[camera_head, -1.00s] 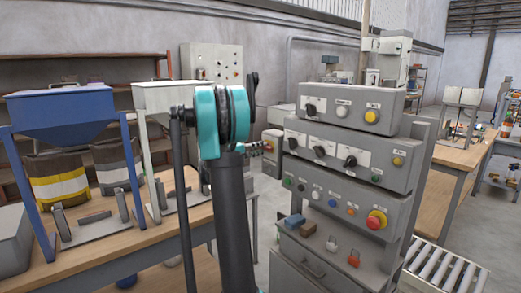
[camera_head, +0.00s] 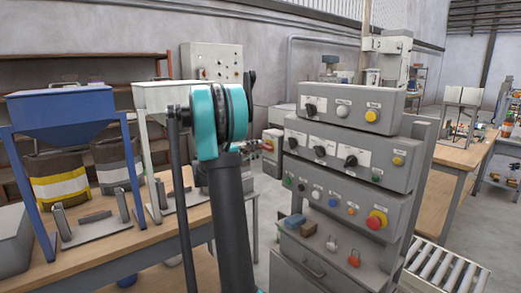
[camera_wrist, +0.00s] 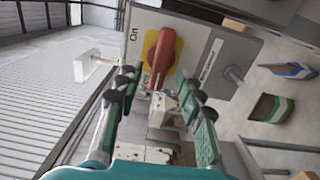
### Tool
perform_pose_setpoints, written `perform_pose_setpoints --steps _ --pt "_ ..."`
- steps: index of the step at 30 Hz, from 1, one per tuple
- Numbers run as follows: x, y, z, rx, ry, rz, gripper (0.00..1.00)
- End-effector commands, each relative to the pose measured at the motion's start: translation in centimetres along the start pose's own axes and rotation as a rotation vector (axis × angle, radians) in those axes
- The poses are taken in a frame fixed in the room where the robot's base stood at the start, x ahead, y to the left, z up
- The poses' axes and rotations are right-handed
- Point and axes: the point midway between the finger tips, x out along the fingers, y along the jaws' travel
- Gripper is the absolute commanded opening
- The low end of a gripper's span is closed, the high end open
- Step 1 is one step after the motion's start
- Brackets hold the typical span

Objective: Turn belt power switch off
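In the wrist view, a red rotary switch handle (camera_wrist: 159,57) sits on a yellow plate on the face of a grey box (camera_wrist: 212,52). The label "On" reads beside the handle's upper end; a lower label is partly hidden. The handle lies lengthwise in the picture, slightly tilted. My gripper (camera_wrist: 157,82) is open, with its green-and-black fingers on either side of the handle's lower end. I cannot tell whether they touch it.
A grey control console (camera_head: 350,155) with several knobs and buttons stands right of my arm. A roller conveyor (camera_head: 440,270) is at lower right. A wooden bench (camera_head: 90,260) with a blue hopper (camera_head: 60,110) is at left. A wall cabinet (camera_head: 212,65) stands behind.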

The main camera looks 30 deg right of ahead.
Motion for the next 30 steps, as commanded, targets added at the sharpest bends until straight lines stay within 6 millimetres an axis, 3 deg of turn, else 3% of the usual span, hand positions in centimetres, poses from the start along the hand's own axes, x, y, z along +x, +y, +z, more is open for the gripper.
perform_pose_setpoints --steps 6,12,18,30 --pt "-4.7 0.0 -0.1 0.0 0.003 0.0 0.38" --pt "-7.8 0.0 0.0 0.0 0.001 0.0 0.38" --pt "-9.0 0.0 0.0 0.0 0.0 0.0 0.38" --pt "-9.0 0.0 0.0 0.0 -0.001 0.0 0.38"
